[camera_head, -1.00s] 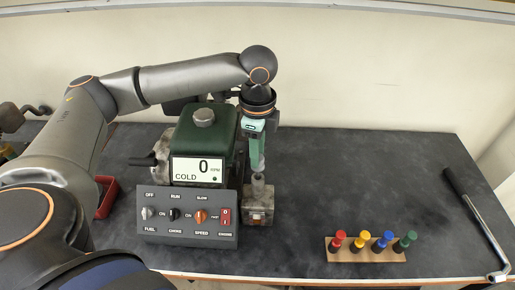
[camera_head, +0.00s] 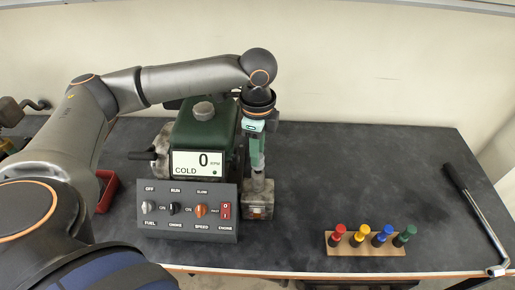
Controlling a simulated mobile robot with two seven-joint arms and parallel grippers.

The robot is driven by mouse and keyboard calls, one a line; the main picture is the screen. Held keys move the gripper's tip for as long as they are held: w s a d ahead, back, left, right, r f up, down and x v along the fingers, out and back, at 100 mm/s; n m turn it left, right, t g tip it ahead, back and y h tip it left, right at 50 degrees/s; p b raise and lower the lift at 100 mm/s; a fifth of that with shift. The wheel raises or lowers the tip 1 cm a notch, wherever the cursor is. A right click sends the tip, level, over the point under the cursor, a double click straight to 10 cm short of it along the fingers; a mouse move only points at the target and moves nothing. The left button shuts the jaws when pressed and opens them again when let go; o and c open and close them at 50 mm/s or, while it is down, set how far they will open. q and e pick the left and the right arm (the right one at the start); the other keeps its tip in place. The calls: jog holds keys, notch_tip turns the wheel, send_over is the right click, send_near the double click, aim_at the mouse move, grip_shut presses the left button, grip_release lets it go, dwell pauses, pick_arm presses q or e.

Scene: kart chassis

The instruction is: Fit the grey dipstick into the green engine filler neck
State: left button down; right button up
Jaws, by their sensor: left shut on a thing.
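The green engine (camera_head: 205,132) stands on the table behind a dark control panel. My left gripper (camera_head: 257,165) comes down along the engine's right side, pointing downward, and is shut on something. What it holds is mostly hidden by the fingers; a small grey piece (camera_head: 258,180) shows at the fingertips, just above a brownish metal block (camera_head: 258,205) at the engine's lower right. I cannot tell whether this grey piece is the dipstick or the filler neck, nor whether the two touch. My right gripper is not in view.
The control panel (camera_head: 187,213) and the display reading 0, COLD (camera_head: 197,164) are left of the gripper. A wooden rack (camera_head: 365,249) with coloured pegs and a long wrench (camera_head: 475,215) lie right. A red tray (camera_head: 107,190) is left. The table's middle right is clear.

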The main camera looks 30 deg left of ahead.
pick_arm(q)
jog(key=shift+f, duration=1.15)
jog(key=shift+c, duration=2.4)
grip_release()
jog(key=shift+r, duration=0.1)
notch_tip(320, 180, up, 12)
jog(key=shift+r, duration=0.25)
